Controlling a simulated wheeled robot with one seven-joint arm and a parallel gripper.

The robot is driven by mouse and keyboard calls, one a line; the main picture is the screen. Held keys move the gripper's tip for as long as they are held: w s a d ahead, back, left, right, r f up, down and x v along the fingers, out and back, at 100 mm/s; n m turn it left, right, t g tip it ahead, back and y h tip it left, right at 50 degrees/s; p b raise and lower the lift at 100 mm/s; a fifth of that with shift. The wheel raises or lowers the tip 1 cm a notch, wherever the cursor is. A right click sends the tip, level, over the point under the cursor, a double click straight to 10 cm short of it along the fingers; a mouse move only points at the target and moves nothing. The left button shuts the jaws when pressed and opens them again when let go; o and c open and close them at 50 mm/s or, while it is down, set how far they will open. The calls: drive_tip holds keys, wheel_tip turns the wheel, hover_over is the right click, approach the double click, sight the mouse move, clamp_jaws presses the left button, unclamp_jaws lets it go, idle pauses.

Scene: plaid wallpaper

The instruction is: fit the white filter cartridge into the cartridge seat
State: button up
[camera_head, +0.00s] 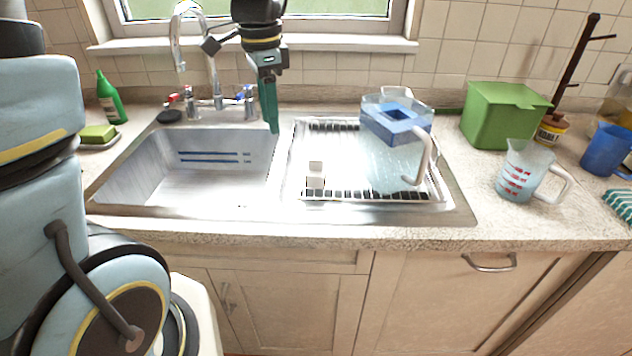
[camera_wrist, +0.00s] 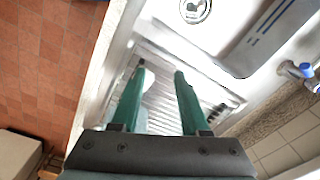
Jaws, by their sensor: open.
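The white filter cartridge (camera_head: 316,176) is a small pale block standing on the ribbed drainboard, left of the pitcher. The clear water pitcher (camera_head: 395,165) stands on the drainboard's right part, its handle toward the front right. The cartridge seat (camera_head: 398,117) appears as a dark square opening in the blue insert at the pitcher's top. My gripper (camera_head: 273,131) points down above the divide between basin and drainboard, left of and behind the cartridge. In the wrist view its green fingers (camera_wrist: 160,72) are apart, over the drainboard; I cannot clearly make out the cartridge there.
The sink basin (camera_head: 190,185) is empty, with a faucet (camera_head: 190,60) behind it. A green box (camera_head: 500,115), a measuring jug (camera_head: 524,172) and a blue mug (camera_head: 606,150) stand to the right. A green bottle (camera_head: 110,100) stands at the left. The drainboard's front left is clear.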

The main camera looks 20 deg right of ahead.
drive_tip(key=s+d+r+m, duration=0.1)
drive_tip(key=s+d+m, duration=0.2)
drive_tip(key=d+m, duration=0.4)
hover_over(317, 160)
drive_tip(key=shift+n, duration=0.4)
wheel_tip(317, 160, down, 5)
drive_tip(key=shift+r, duration=0.1)
drive_tip(key=shift+w+f+p, duration=0.15)
drive_tip(key=shift+f+p, duration=1.15)
drive_tip(key=shift+f, duration=1.45)
clamp_jaws()
